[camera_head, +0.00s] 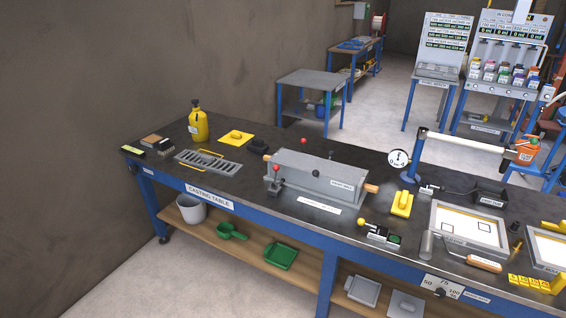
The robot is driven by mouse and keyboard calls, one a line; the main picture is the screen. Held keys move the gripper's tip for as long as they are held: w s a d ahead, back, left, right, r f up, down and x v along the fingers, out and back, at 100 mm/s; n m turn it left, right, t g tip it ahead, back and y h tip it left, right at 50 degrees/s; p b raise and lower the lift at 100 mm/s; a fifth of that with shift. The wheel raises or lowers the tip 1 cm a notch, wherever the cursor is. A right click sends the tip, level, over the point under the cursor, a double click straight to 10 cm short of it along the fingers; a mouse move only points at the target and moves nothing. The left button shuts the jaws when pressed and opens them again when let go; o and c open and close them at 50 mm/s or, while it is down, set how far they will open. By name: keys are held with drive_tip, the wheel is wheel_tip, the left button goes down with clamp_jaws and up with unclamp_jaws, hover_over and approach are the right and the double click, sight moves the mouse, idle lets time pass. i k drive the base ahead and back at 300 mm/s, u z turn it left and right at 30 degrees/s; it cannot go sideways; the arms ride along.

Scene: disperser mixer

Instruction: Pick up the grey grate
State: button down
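The grey grate (222,168) is a flat, slotted plate lying on the dark top of the casting table (262,190), toward its left end. The grate is unobstructed from above. I cannot make out my gripper in this view, and nothing is seen touching the grate.
A yellow bottle (198,125) stands behind the grate, and a yellow block (236,137) lies behind it to the right. A grey box-shaped device (318,178) with red knobs stands to the right. Small blocks (152,140) lie to the left. Bare tabletop lies in front.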

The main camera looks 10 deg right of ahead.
sight(204, 158)
drive_tip(key=u, duration=0.55)
drive_tip(key=i, duration=0.75)
drive_tip(key=u, duration=1.1)
drive_tip(key=i, duration=1.2)
drive_tip(key=u, duration=0.45)
